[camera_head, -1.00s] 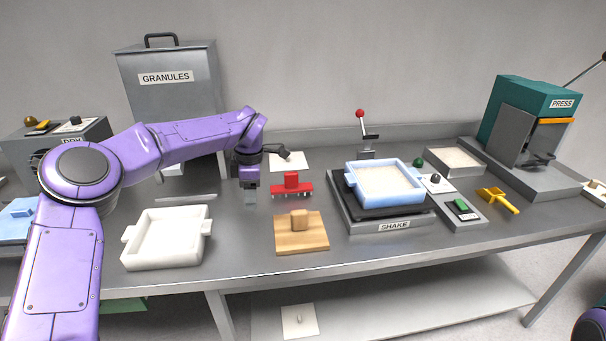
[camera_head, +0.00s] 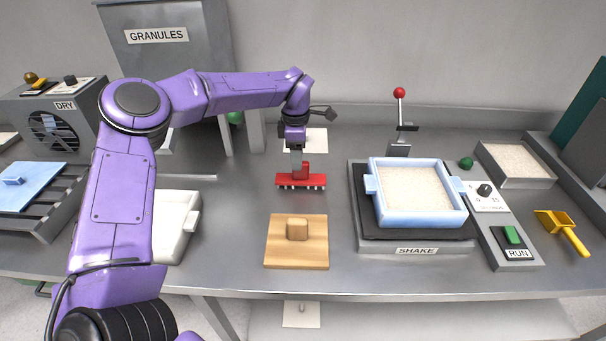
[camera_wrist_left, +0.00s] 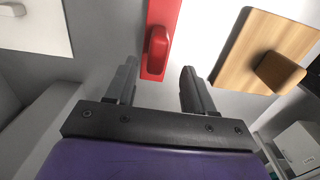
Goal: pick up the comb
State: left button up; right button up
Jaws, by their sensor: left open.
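The comb (camera_head: 310,181) is red, with a raised handle and a row of pale teeth along its front edge. It rests on the grey bench behind the wooden board. My left gripper (camera_head: 296,168) points down at the comb and partly hides its handle. In the left wrist view, the gripper (camera_wrist_left: 158,72) is open, with one finger on each side of the near end of the comb's handle (camera_wrist_left: 158,45). I cannot tell whether the fingers touch it. My right gripper is out of view.
The wooden board (camera_head: 283,256) with a block handle lies in front of the comb. To the right, a blue tray of granules (camera_head: 377,212) sits on the shaker (camera_head: 417,250). A white tray (camera_head: 187,226) stands left, partly behind my arm.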

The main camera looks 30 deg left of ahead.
aim_at(301, 178)
pick_arm(q)
jog(key=shift+s+d+f+p, duration=0.15)
jog(key=shift+s+f+p, duration=0.05)
jog(key=shift+f+p, duration=0.25)
jog(key=shift+s+d+f+p, duration=0.1)
jog(key=shift+s+f+p, duration=0.15)
jog(key=shift+f, duration=0.3)
jog(key=w+f, duration=0.1)
jog(key=f, duration=0.2)
jog(key=w+f, duration=0.1)
jog(key=shift+w+f, duration=0.15)
jog(key=shift+w, duration=0.2)
jog(key=shift+s, duration=0.25)
jog(key=shift+s+r, duration=0.25)
jog(key=shift+r, duration=0.1)
jog(key=shift+c, duration=1)
jog(key=shift+s, duration=0.15)
jog(key=c, duration=0.5)
grip_shut()
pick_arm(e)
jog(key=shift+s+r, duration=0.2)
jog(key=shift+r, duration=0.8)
